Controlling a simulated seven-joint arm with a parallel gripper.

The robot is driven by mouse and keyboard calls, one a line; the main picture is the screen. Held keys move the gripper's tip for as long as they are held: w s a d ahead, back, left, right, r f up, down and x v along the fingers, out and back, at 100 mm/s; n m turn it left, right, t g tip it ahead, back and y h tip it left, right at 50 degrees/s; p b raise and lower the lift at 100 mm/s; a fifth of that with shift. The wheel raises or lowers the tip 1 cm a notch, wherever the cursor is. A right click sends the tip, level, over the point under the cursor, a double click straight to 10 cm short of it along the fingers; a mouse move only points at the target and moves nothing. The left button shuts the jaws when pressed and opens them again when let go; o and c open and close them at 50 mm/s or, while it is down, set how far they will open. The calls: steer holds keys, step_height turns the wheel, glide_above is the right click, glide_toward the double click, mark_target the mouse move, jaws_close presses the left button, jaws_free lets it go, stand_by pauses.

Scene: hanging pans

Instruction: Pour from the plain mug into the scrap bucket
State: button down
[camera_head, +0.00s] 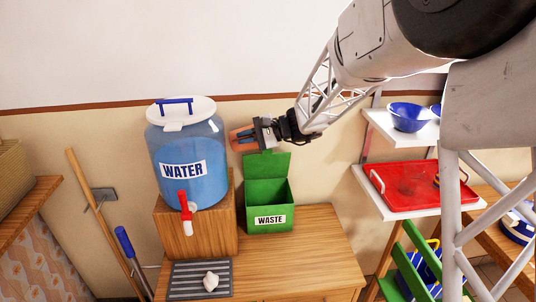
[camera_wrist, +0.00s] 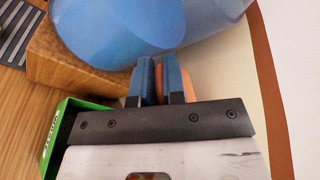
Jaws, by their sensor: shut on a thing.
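A terracotta-orange mug (camera_head: 235,144) is gripped in the air, largely covered by my gripper (camera_head: 246,136). In the wrist view, orange parts of the mug (camera_wrist: 188,83) show beside and between the blue fingers of my gripper (camera_wrist: 160,68). The mug's opening and contents are hidden, and I cannot tell its tilt. The scrap bucket appears to be the green box marked WASTE (camera_head: 249,222), standing on the wooden counter with its lid raised. My gripper is above and behind this box. A corner of the box (camera_wrist: 50,140) shows at the lower left in the wrist view.
A blue water dispenser (camera_head: 185,148) stands on a wooden block left of my gripper, close to the fingers in the wrist view. A grey drip grate (camera_head: 185,283) with a white lump lies in front. Shelves with a blue bowl (camera_head: 407,117) and red tray (camera_head: 400,205) are at right.

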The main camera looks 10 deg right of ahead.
steer(key=shift+a+h, duration=0.3)
steer(key=shift+a, duration=0.2)
steer(key=shift+h, duration=0.5)
step_height(320, 180, up, 8)
steer(key=shift+w+a+r, duration=0.1)
steer(key=shift+a, duration=0.05)
steer(key=shift+w+a+r+g+h, duration=0.15)
steer(key=shift+a+r+h, duration=0.2)
steer(key=shift+h, duration=0.3)
steer(key=shift+s+a+r+g+h, duration=0.1)
steer(key=shift+a+r+h, duration=0.1)
steer(key=shift+r+h, duration=0.35)
steer(key=shift+w+a+r+g+h, duration=0.15)
steer(key=shift+a+r+h, duration=0.15)
steer(key=shift+h, duration=0.4)
steer(key=shift+w+a+r+g+h, duration=0.1)
steer(key=shift+a+r+g+h, duration=0.05)
steer(key=shift+a+r+h, duration=0.95)
steer(key=shift+w+a+r+g+h, duration=0.2)
steer(key=shift+a+r+h, duration=0.65)
steer(key=shift+r+h, duration=0.45)
steer(key=shift+w+a+r+g+h, duration=0.1)
steer(key=shift+a+r+g+h, duration=0.05)
steer(key=shift+a+r+h, duration=1.05)
steer(key=shift+a+h, duration=0.2)
steer(key=shift+h, duration=0.7)
